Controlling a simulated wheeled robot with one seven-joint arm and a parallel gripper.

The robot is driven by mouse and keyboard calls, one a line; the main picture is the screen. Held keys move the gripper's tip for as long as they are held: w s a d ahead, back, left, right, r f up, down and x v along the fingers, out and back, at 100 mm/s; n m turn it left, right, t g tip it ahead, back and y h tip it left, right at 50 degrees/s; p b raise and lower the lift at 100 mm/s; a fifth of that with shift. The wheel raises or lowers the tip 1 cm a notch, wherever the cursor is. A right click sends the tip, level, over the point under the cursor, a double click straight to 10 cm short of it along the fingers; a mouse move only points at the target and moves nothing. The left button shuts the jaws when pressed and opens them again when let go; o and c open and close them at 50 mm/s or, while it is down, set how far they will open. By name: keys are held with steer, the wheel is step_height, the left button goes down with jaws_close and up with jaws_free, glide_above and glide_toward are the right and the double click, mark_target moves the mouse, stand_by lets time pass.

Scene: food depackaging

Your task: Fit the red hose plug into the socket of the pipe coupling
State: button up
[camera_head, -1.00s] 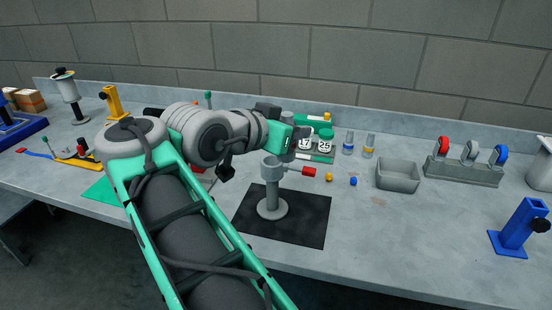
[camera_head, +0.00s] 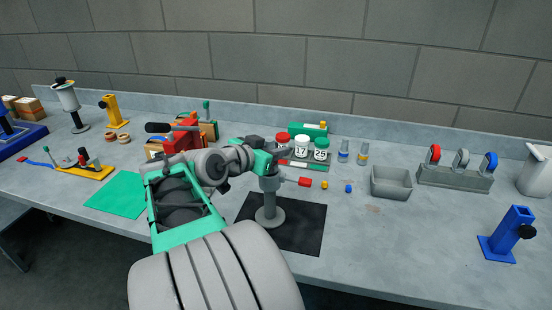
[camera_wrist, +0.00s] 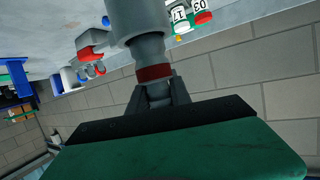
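The grey pipe coupling (camera_head: 269,203) stands upright on a black mat (camera_head: 304,230), with a red-ended lever (camera_head: 305,182) pointing right in the head view. In the wrist view the coupling's grey body (camera_wrist: 138,20) fills the top centre, and its red lever end (camera_wrist: 86,50) is at left. The red hose plug (camera_wrist: 154,73) shows as a red band against the coupling's end, in line with it. My gripper (camera_wrist: 157,92) is shut on the plug's grey rear part. How deep the plug sits is hidden. In the head view the plug cannot be made out.
Behind the coupling are lidded jars (camera_head: 321,150) and small vials (camera_head: 343,152). A grey bin (camera_head: 391,184) and a rack with coloured rings (camera_head: 455,175) stand right. A blue stand (camera_head: 510,235) is at the front right. The bench right of the mat is mostly clear.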

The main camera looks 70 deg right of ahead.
steer(key=o, duration=0.3)
steer(key=shift+n+y, duration=0.3)
steer(key=shift+y, duration=0.1)
step_height(320, 180, down, 4)
steer(key=shift+a+f, duration=0.15)
steer(key=shift+f, duration=0.05)
steer(key=shift+o, duration=0.4)
steer(key=shift+w+d, duration=0.15)
steer(key=shift+d, duration=0.25)
steer(key=shift+a+r, duration=0.3)
steer(key=shift+r, duration=0.05)
steer(key=shift+w+a+r, duration=0.15)
steer(key=shift+a+r, duration=0.05)
steer(key=shift+a, duration=0.15)
steer(key=b+v, duration=0.1)
steer(key=v, duration=1)
steer(key=w+a+f+n+t+y, duration=0.5)
steer(key=w+a+f+n+t, duration=0.2)
steer(key=w+a+f+n, duration=0.45)
steer(key=a+f+n+y, duration=0.3)
steer(key=a+n+y, duration=0.1)
steer(key=a, duration=0.7)
steer(key=a+f+n+y, duration=0.3)
steer(key=a+n+y, duration=0.1)
steer(key=a, duration=0.8)
steer(key=shift+s+f+n+g, duration=0.2)
steer(key=shift+f+n+g, duration=0.1)
steer(key=shift+n, duration=0.45)
